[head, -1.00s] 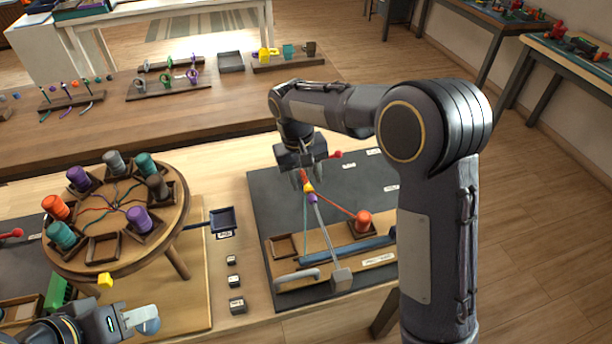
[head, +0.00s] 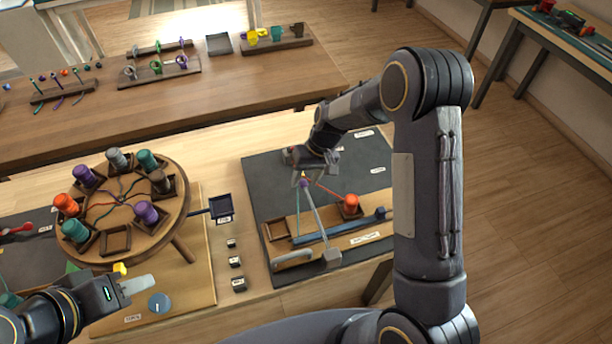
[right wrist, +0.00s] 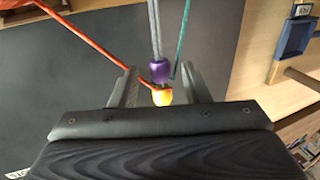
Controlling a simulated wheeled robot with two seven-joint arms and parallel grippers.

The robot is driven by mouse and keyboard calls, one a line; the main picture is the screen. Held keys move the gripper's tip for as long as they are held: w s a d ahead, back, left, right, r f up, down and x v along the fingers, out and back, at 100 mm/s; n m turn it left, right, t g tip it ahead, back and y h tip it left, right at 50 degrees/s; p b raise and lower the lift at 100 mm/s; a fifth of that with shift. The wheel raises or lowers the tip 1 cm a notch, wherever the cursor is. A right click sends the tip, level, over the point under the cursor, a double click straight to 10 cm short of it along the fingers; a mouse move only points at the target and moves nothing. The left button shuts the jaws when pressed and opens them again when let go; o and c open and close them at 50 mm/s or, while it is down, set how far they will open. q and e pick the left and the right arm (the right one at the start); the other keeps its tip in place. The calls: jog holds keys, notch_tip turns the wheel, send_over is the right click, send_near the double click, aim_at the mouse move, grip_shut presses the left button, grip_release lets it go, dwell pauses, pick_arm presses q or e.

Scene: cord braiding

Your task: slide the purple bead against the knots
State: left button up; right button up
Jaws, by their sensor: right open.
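The purple bead (right wrist: 160,70) hangs on grey cords, with a yellow bead (right wrist: 162,97) beside it, nearer the wrist camera. The purple bead also shows small in the head view (head: 304,183). My right gripper (head: 301,178) is open around the cords. In the right wrist view its fingers stand either side of the beads with gaps, touching neither. An orange cord (right wrist: 98,48) and a green cord (right wrist: 182,40) run close to the beads. I cannot make out the knots. My left gripper (head: 137,285) is near the round stand, its jaw opening unclear.
A round wooden stand (head: 118,241) holds several coloured spools at the left. An orange spool (head: 351,203) sits on a wooden board on the dark mat (head: 262,180).

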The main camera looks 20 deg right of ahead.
grip_shut()
dwell(0.3)
jog(key=shift+w+f+b, duration=0.1)
jog(key=shift+w+b, duration=0.15)
jog(key=shift+b, duration=0.35)
grip_release()
